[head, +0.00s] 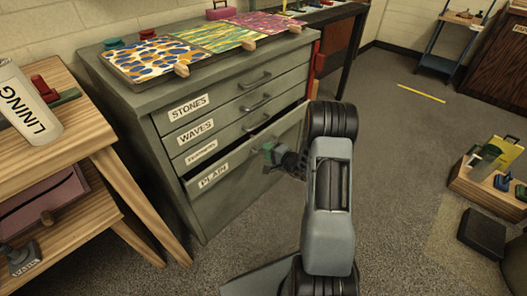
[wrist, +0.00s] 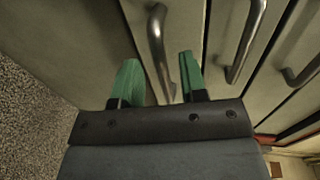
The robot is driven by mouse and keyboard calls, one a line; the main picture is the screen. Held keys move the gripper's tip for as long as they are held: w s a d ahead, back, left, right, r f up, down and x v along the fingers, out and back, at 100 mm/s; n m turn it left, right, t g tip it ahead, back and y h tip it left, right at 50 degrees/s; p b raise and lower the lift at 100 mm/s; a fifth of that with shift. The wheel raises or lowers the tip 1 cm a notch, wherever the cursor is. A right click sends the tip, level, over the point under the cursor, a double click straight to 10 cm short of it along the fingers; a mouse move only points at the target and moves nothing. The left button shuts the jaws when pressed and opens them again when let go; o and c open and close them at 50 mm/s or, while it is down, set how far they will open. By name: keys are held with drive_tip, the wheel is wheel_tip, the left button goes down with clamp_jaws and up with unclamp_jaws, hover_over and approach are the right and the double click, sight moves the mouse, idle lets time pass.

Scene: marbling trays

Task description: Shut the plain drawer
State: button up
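The plain drawer (head: 228,192) is the lowest drawer of the grey-green cabinet, labelled PLAIN. It stands partly pulled out, with a dark gap along its top edge. My gripper (head: 275,156) is at its front near the right part, and hides the drawer's handle in the head view. In the wrist view my gripper's green fingers (wrist: 160,80) are apart, with a metal bar handle (wrist: 157,40) showing between them. I cannot tell whether either finger touches the handle.
The cabinet (head: 145,125) has several shut drawers above, and marbled sheets (head: 155,60) on top. A wooden table (head: 75,140) with a LINING roll (head: 25,105) stands at left. A low crate (head: 485,185) and dark box (head: 482,233) are at right. Floor between is clear.

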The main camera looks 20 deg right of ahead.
drive_tip(key=shift+x, duration=1.55)
clamp_jaws()
